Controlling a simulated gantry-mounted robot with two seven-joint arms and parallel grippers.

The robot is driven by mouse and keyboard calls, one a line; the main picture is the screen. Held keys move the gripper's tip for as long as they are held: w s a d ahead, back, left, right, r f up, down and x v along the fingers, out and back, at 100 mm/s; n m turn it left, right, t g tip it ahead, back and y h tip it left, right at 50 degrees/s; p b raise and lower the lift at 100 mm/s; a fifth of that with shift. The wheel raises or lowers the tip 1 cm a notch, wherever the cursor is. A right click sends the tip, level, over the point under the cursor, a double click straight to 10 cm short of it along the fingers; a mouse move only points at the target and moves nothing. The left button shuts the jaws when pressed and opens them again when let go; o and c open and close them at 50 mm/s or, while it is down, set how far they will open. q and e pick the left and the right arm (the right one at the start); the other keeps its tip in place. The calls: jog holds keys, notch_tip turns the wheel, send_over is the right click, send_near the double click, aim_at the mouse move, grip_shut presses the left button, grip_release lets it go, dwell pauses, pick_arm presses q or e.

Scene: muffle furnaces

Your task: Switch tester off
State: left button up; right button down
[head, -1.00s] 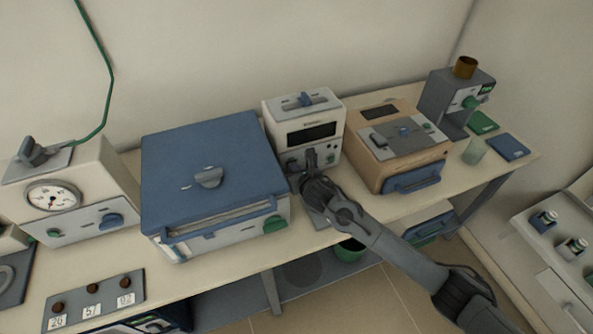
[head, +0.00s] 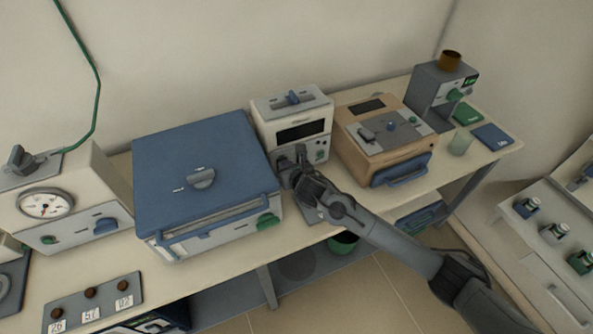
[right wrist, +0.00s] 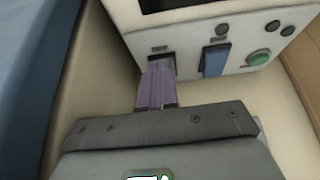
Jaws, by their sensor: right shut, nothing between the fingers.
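The tester appears to be the white box (head: 263,124) with a dark screen (head: 302,131), standing between the blue-lidded box and the tan box. Its front panel (right wrist: 235,52) shows in the right wrist view, with a blue rocker or slot (right wrist: 214,60), a green button (right wrist: 259,59) and dark round knobs. My right gripper (head: 299,157) is shut and empty at the lower left of this panel. In the right wrist view its fingertips (right wrist: 160,68) are at a small dark labelled switch spot, mostly hidden behind them; I cannot tell whether they touch it. My left gripper is not in view.
The blue-lidded box (head: 205,150) stands close on the left, the tan box (head: 350,155) close on the right. A gauge unit (head: 85,185) is at far left.

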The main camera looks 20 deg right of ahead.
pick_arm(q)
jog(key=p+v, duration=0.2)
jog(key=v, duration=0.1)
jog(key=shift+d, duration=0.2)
pick_arm(e)
jog(key=r+v, duration=0.1)
jog(key=v, duration=1.1)
jog(key=shift+r, duration=0.2)
jog(key=shift+f, duration=0.1)
